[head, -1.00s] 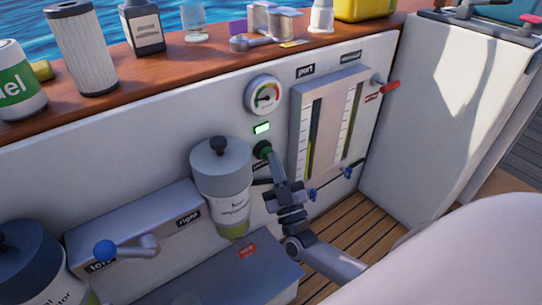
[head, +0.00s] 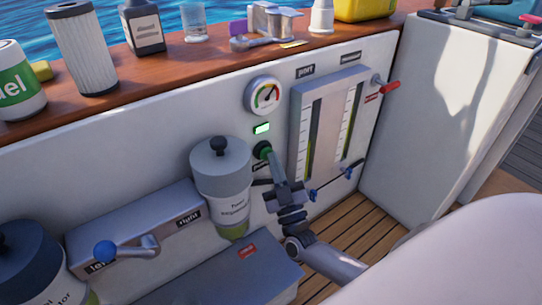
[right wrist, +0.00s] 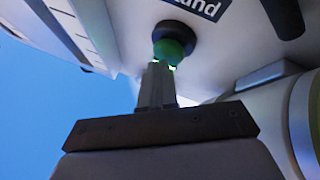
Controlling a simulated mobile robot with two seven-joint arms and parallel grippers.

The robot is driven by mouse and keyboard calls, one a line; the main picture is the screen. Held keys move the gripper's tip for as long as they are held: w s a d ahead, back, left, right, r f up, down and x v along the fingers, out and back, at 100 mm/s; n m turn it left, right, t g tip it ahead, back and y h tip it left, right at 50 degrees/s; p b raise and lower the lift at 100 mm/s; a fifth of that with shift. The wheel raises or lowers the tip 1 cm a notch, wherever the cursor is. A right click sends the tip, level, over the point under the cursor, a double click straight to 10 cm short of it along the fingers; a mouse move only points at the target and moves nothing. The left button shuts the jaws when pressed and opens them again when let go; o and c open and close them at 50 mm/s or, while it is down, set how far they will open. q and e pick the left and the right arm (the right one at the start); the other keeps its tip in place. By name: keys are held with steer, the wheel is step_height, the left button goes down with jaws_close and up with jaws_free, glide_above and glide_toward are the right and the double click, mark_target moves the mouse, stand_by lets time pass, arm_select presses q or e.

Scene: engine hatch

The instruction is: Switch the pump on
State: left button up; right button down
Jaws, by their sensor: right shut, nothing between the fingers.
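The green pump button (head: 263,150) sits in a dark round collar on the white wall, below a small lit green lamp (head: 262,128). My right gripper (head: 269,160) is shut and empty, and its fingertips are at the button's face. In the right wrist view the closed fingertips (right wrist: 158,68) meet or nearly meet the lower side of the green button (right wrist: 170,48); I cannot tell if it is pressed in. A round gauge (head: 264,95) is above the lamp. My left gripper is not in view.
A grey-topped separator bowl (head: 220,172) stands close left of the button. A panel with two sight tubes (head: 330,125) and blue valves is on the right. Bottles and loose parts stand on the wooden ledge (head: 160,68).

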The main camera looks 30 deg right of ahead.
steer(key=shift+w, duration=0.15)
stand_by(0.5)
steer(key=shift+w, duration=0.35)
steer(key=shift+r, duration=0.1)
steer(key=shift+s, duration=0.3)
steer(key=s+p, duration=0.3)
steer(key=s, duration=0.3)
steer(key=shift+d+p, duration=0.25)
steer(key=shift+p, duration=0.1)
